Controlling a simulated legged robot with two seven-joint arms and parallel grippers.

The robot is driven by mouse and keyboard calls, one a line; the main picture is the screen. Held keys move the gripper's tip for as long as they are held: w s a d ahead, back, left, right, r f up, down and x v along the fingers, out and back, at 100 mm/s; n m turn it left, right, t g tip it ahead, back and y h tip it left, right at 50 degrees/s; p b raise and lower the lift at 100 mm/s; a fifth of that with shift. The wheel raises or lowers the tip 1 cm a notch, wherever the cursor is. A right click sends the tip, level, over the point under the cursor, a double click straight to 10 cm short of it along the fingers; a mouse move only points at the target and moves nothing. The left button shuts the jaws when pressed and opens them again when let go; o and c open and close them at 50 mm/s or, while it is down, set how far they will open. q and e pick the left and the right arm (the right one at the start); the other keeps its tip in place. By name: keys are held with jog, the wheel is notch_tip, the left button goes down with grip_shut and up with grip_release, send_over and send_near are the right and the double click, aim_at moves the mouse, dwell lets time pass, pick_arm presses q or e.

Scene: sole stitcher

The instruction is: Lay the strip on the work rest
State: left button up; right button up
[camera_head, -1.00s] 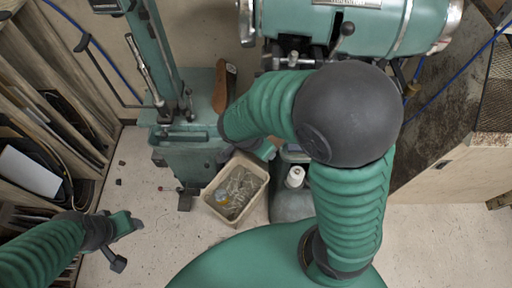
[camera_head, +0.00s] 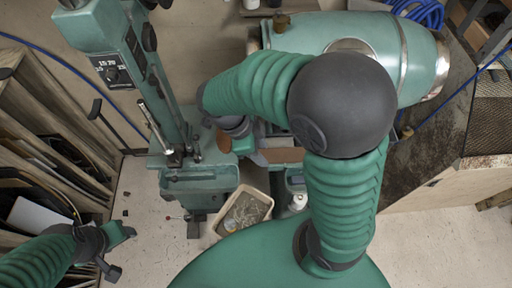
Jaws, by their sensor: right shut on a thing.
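A brown strip (camera_head: 283,155) lies roughly level just right of my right gripper (camera_head: 254,150). My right gripper hangs below the bent forearm in the middle of the view and is shut on the strip's left part. My forearm hides some of this area. The green sole stitcher column (camera_head: 150,75) stands left of the gripper, with a green ledge (camera_head: 200,180) at its foot. I cannot tell for sure which part is the work rest. My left gripper (camera_head: 121,252) is open and empty at the lower left, over the floor.
A bin of scraps (camera_head: 246,212) stands on the floor below the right gripper. A large green machine drum (camera_head: 385,50) is at the upper right. Racks of boards (camera_head: 40,130) line the left side. Bare floor (camera_head: 150,235) shows between racks and bin.

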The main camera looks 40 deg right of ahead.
jog(key=shift+w+d+f, duration=0.1)
jog(key=shift+d+f, duration=0.2)
jog(key=shift+d, duration=0.5)
pick_arm(q)
jog(key=f, duration=0.1)
jog(key=b, duration=0.1)
jog(key=f+b, duration=0.1)
jog(key=shift+d+f, duration=0.25)
jog(key=shift+f, duration=0.1)
pick_arm(e)
jog(key=w+d+f, duration=0.1)
jog(key=w+f, duration=0.3)
jog(key=w, duration=0.1)
jog(key=shift+d, duration=0.4)
jog(key=o, duration=1)
jog(key=shift+o, duration=1.2)
pick_arm(q)
jog(key=shift+b, duration=0.3)
pick_arm(e)
jog(key=shift+w+a, duration=0.1)
jog(key=shift+w, duration=0.05)
